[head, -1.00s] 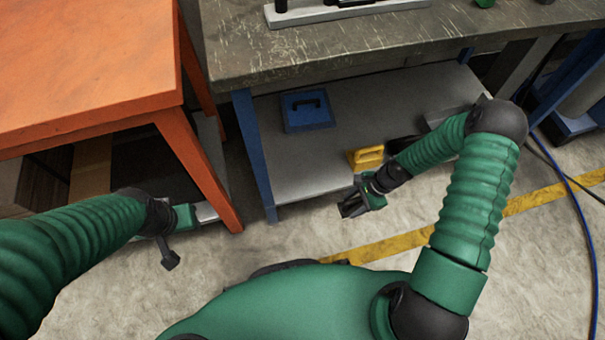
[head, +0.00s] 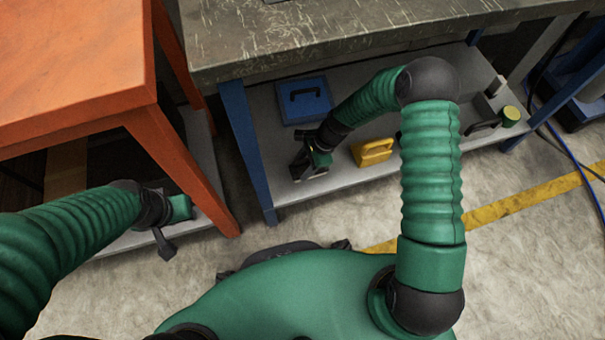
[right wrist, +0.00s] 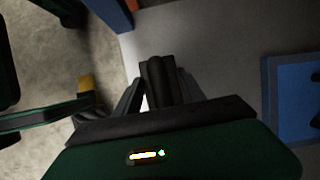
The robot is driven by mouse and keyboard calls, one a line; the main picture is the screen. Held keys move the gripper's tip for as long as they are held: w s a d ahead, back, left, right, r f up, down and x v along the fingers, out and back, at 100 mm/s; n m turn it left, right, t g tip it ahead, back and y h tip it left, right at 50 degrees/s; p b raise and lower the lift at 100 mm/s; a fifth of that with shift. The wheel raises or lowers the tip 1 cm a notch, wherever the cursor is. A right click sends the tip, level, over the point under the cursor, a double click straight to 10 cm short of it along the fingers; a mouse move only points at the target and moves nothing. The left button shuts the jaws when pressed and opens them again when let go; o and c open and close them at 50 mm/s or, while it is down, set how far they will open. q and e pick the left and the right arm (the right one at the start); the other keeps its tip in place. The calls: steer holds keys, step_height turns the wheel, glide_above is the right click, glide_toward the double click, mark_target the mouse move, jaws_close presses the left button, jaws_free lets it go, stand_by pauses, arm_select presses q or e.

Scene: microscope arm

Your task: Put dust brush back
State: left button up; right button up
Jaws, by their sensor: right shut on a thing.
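My right gripper (head: 310,170) is shut on a dark, ribbed thing, which I take to be the dust brush (right wrist: 157,80). In the right wrist view the brush sticks out between the fingers, and its far end cannot be told. I cannot tell whether the brush touches the shelf. My left gripper (head: 166,243) hangs by the orange table's leg, and its jaw opening is unclear.
The blue toolbox (head: 304,98) stands behind my right gripper, and a yellow object (head: 373,152) stands to its right. A green-topped item (head: 510,116) is at the shelf's right end. The worktop (head: 300,35) overhangs behind; a blue leg (head: 246,150) and the orange table (head: 70,65) are left.

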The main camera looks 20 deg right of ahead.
step_height(320, 180, down, 4)
steer(key=b, duration=0.3)
steer(key=shift+w+a, duration=0.15)
steer(key=shift+r, duration=0.3)
jaws_close()
steer(key=o, duration=1.5)
jaws_free()
steer(key=shift+f, duration=0.1)
steer(key=shift+c, duration=0.2)
steer(key=p+v, duration=0.5)
steer(key=v, duration=0.2)
steer(key=shift+r, duration=0.4)
